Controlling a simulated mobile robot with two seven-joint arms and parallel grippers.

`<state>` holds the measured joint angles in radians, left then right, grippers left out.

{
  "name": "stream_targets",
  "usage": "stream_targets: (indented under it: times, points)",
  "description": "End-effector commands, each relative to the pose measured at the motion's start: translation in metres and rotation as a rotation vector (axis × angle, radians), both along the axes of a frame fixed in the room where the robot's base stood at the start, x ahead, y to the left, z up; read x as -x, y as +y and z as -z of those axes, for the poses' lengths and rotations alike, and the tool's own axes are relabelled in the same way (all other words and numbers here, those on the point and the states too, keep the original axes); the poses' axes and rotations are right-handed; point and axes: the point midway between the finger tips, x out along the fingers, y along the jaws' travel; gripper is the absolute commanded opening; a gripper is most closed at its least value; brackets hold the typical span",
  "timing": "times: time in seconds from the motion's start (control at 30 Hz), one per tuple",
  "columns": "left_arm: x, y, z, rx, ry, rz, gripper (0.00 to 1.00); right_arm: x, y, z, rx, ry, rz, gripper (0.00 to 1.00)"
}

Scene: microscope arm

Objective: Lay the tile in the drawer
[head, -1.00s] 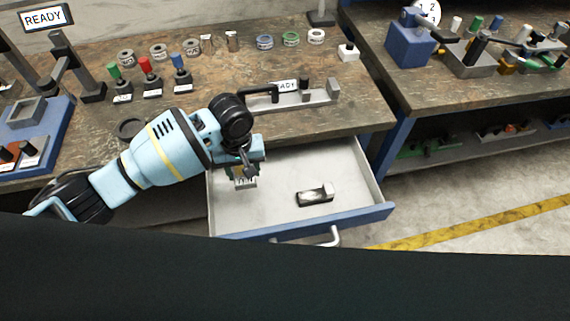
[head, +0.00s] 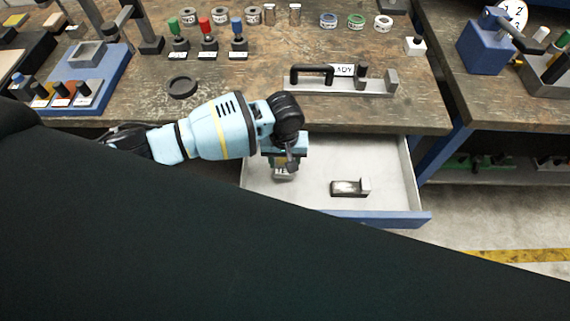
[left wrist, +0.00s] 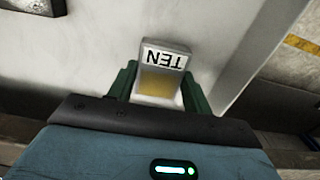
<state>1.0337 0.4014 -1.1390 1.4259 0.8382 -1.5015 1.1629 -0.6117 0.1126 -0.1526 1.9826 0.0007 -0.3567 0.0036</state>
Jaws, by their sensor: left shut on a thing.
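The open drawer (head: 315,201) has a pale grey inside and a blue front. My left gripper (head: 284,164) is over the left part of the drawer, pointing down. It is shut on a small grey tile (head: 282,174) with a white label. My right gripper is not in view.
A small grey and dark holder (head: 350,188) lies in the drawer, right of the gripper. The workbench (head: 215,75) above carries a black-handled bar fixture (head: 340,82), a dark round disc (head: 182,87) and several coloured-handled stamps (head: 207,40).

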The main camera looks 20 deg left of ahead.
Motion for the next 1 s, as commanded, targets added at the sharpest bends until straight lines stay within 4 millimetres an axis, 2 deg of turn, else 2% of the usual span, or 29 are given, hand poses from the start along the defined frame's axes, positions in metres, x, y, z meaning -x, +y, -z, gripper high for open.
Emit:
stream_targets:
  times: [0.03,0.2,0.67,0.7,0.83,1.0]
  points:
    - [0.001,0.000,0.011,0.000,0.004,0.000,0.07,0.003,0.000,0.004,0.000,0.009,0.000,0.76]
    - [0.000,0.000,0.028,0.000,0.001,0.001,0.07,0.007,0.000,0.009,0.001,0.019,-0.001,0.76]
    - [0.000,0.000,0.032,0.001,-0.001,0.000,0.07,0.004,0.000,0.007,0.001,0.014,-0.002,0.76]
    - [0.000,0.000,0.033,-0.001,0.000,0.000,0.54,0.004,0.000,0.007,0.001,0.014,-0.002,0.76]
    - [0.000,0.000,0.033,-0.001,0.000,0.000,0.71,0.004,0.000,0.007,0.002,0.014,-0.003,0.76]
    - [0.000,0.000,0.033,-0.001,0.000,0.000,0.71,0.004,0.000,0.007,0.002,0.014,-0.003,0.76]
